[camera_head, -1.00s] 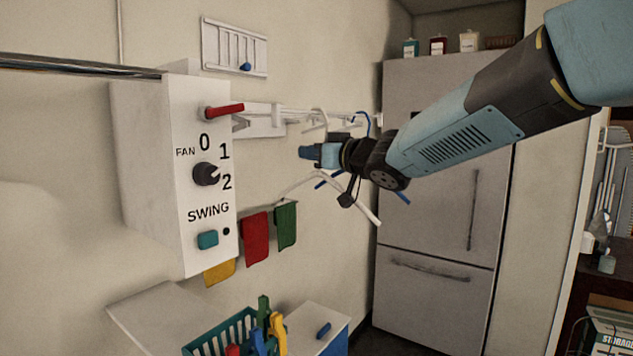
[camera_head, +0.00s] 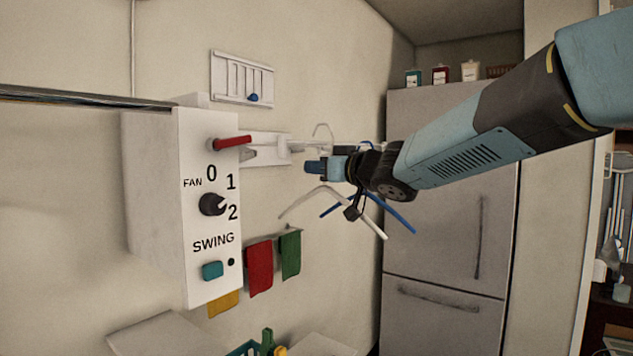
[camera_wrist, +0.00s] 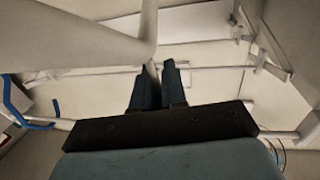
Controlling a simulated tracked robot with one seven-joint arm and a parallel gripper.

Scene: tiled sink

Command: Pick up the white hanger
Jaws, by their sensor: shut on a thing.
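The white hanger (camera_head: 370,221) shows below my gripper in the head view, its arms sloping down to both sides. Its hook (camera_head: 322,129) rises above the gripper and stands above the level of the white rack. My gripper (camera_head: 316,167) is shut on the hanger near its neck. In the wrist view, the fingers (camera_wrist: 152,87) meet the white hanger (camera_wrist: 75,35), which fills the upper left. The gripper hides part of the hanger in the head view, and I cannot tell whether the hook is clear of the rail.
A blue hanger (camera_head: 397,217) is close behind the white one, partly covered by my arm. The white wall rack (camera_head: 264,149) runs behind the gripper. The fan control box (camera_head: 208,240) stands at left, and a fridge (camera_head: 440,240) at right. Red and green cloths (camera_head: 259,268) hang below.

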